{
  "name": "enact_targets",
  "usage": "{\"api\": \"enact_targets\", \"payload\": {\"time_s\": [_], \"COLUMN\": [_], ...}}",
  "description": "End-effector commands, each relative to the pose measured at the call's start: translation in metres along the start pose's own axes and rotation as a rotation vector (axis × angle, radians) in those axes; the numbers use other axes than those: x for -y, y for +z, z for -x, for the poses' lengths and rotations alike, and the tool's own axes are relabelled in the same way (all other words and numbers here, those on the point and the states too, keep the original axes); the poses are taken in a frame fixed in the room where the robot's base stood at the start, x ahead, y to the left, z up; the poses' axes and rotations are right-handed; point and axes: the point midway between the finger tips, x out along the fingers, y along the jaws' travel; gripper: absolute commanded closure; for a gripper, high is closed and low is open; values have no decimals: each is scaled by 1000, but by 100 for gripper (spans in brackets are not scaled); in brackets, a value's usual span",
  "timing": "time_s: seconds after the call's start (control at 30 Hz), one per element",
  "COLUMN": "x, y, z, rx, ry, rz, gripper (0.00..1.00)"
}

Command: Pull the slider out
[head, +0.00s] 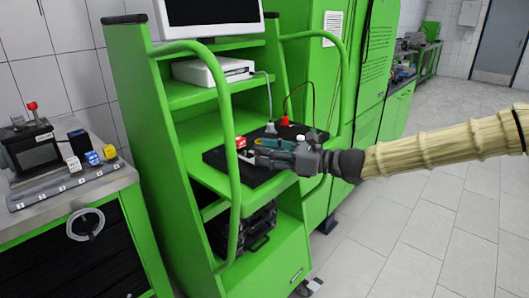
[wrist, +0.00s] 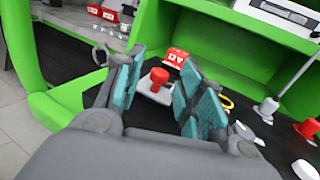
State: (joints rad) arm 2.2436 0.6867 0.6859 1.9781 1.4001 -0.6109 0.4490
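My gripper (head: 262,157) is over the black mat (head: 215,158) on the middle shelf of the green cart. In the wrist view its two teal-padded fingers (wrist: 162,68) are apart, with nothing between the pads. A red knob on a pale, flat base (wrist: 158,78) shows in the gap, beyond or level with the fingertips; the depth is hard to judge. A red block with white marks (wrist: 177,57) stands just behind it, and shows in the head view (head: 240,142). I cannot tell for sure which part is the slider; the red knob may belong to it.
White (wrist: 267,107) and red (wrist: 306,128) plugs stand on the mat to the right. A green cart rail (head: 232,150) curves in front at left. A white device (head: 213,70) sits on the shelf above. A bench (head: 75,190) stands at left.

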Motion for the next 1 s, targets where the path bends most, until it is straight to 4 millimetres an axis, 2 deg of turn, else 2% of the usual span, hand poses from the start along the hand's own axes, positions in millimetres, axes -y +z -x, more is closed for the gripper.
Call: {"api": "enact_targets", "payload": {"time_s": [0.6,0.8,1.0], "x": [0,0,0], "y": [0,0,-1], "z": [94,108,110], "rx": [1,0,-1], "ry": [-1,0,0], "rz": [2,1,0], "gripper": [62,62,62]}}
